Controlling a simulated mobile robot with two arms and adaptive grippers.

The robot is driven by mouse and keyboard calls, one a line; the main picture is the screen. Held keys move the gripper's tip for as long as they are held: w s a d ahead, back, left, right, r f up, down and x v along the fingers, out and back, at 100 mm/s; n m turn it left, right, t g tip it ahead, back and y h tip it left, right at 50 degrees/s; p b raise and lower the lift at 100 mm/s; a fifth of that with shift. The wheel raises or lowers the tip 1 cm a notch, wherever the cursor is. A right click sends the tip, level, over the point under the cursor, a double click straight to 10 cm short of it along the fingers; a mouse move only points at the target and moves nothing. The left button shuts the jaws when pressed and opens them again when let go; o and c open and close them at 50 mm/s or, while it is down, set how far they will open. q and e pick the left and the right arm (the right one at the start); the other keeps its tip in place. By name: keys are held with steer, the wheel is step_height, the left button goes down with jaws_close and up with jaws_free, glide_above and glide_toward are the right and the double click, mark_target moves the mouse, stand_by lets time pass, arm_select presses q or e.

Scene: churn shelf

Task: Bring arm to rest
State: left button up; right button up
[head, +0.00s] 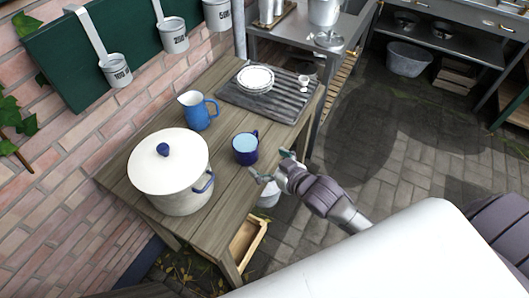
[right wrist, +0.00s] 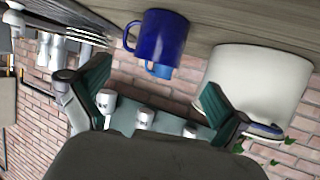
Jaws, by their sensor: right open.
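My right gripper (head: 269,165) is open and empty at the right edge of the wooden table (head: 112,174), just right of a dark blue mug (head: 245,157). In the right wrist view its two green-padded fingers (right wrist: 154,88) are spread apart with nothing between them. That view is upside down and shows the blue mug (right wrist: 158,35) beyond the fingers, not touching them. My left gripper is not in view.
A white lidded pot (head: 170,172), a blue jug (head: 197,112) and plates on a slatted drainboard (head: 300,98) stand on the table. A brick wall (head: 50,190) with hanging cups is at left. Paved floor (head: 400,165) lies open at right.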

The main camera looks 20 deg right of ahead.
steer(key=shift+s, duration=0.1)
steer(key=s+m+g+h, duration=0.1)
steer(key=s+g+h, duration=0.2)
steer(key=s+g, duration=1.35)
steer(key=s+f+t, duration=0.3)
steer(key=f, duration=1)
steer(key=s+f+t, duration=0.3)
steer(key=s+f, duration=0.1)
steer(key=f, duration=0.9)
steer(key=s+d+f+g, duration=0.1)
steer(key=s+d+f, duration=0.2)
steer(key=s+f, duration=1.3)
steer(key=shift+s+d+f, duration=0.2)
steer(key=shift+s+f, duration=0.15)
steer(key=shift+f, duration=0.3)
steer(key=shift+g, duration=0.25)
